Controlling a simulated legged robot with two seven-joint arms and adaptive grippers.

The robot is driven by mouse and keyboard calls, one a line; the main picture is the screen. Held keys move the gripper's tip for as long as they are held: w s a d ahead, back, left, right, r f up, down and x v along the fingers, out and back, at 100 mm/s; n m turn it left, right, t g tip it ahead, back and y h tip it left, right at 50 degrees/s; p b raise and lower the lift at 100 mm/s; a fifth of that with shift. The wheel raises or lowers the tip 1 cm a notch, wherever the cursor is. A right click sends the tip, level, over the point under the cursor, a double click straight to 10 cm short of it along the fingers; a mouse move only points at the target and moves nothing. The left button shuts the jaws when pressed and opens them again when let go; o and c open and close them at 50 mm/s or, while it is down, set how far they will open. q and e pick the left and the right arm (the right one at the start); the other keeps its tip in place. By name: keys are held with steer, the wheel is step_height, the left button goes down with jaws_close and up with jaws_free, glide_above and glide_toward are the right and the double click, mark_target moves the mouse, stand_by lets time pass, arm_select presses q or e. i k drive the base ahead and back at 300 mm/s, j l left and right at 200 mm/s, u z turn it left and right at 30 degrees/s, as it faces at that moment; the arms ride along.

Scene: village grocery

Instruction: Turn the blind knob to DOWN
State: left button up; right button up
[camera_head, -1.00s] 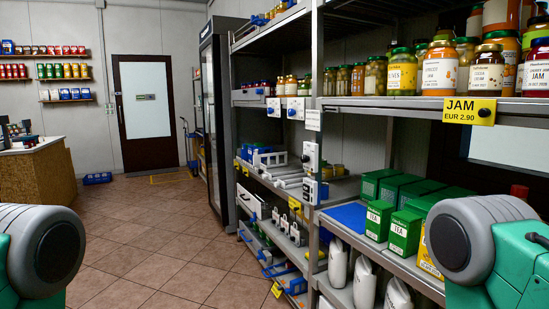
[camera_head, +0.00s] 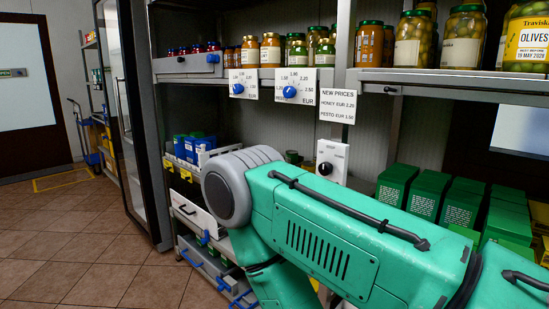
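A white control box (camera_head: 332,160) is mounted on the shelf post, with a round black knob (camera_head: 325,168) on its face. The small lettering on the box is too small to read, so I cannot tell which setting the knob points to or confirm that it is the blind knob. My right arm comes in from the right across the lower half of the view, its grey joint to the left of and below the box, and it hides part of the shelving there. Neither of my grippers shows.
Two price dials with blue knobs, one left (camera_head: 238,89) and one right (camera_head: 290,92), hang on the upper shelf edge beside a price notice (camera_head: 338,104). Jars stand above; green boxes (camera_head: 428,195) stand at right. Tiled floor (camera_head: 70,240) is open at left.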

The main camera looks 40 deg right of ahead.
mark_target(325, 169)
steer(key=i+j+z, duration=0.1)
steer(key=i+z, duration=0.35)
steer(key=i+j+z, duration=0.3)
steer(key=i+z, duration=0.15)
steer(key=i+j+z, duration=0.45)
steer(key=i, duration=0.05)
